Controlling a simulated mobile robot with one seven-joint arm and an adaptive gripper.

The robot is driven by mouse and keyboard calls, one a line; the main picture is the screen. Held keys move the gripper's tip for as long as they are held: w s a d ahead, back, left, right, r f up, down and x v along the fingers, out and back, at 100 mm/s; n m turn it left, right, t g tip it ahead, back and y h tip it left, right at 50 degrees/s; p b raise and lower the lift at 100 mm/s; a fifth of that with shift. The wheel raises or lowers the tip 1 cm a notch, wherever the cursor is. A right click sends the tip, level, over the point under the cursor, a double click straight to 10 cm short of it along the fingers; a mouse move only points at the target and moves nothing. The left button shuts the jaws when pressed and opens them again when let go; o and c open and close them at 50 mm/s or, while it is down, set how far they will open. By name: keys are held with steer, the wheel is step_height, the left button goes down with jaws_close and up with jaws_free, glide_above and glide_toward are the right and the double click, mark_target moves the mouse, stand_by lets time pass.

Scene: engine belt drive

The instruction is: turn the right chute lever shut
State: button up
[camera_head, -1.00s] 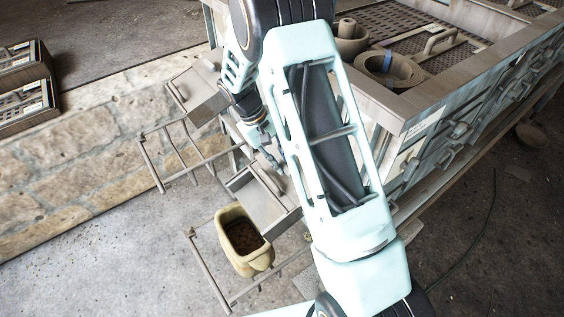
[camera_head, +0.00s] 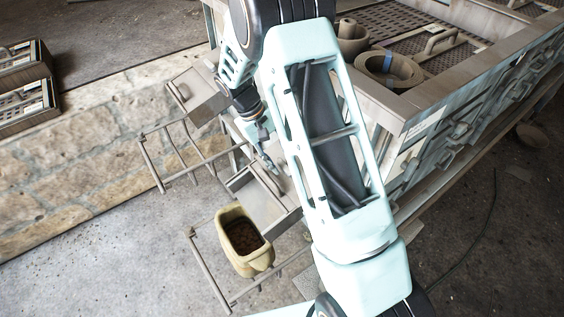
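Two grey chutes stick out from the side of the cabinet. The nearer chute (camera_head: 262,208) stands just behind a yellow bucket (camera_head: 243,240). The farther chute (camera_head: 198,97) is at upper left. A small lever-like part (camera_head: 279,180) shows at the nearer chute's upper edge, partly hidden by my arm. I cannot tell its angle clearly. My gripper (camera_head: 270,163) points down just above and behind the nearer chute, close to this part. Whether it touches is unclear. The fingers are small and partly merged with the background, so their opening cannot be read.
The yellow bucket holds dark brown contents and sits at a metal rack (camera_head: 208,268). Another empty rack (camera_head: 180,158) is below the farther chute. The wooden cabinet (camera_head: 400,112) carries round pots on the right. A stone ledge (camera_head: 90,170) runs along the left.

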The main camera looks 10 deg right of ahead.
steer(key=v, duration=1)
steer(key=shift+r, duration=0.35)
steer(key=shift+a, duration=0.1)
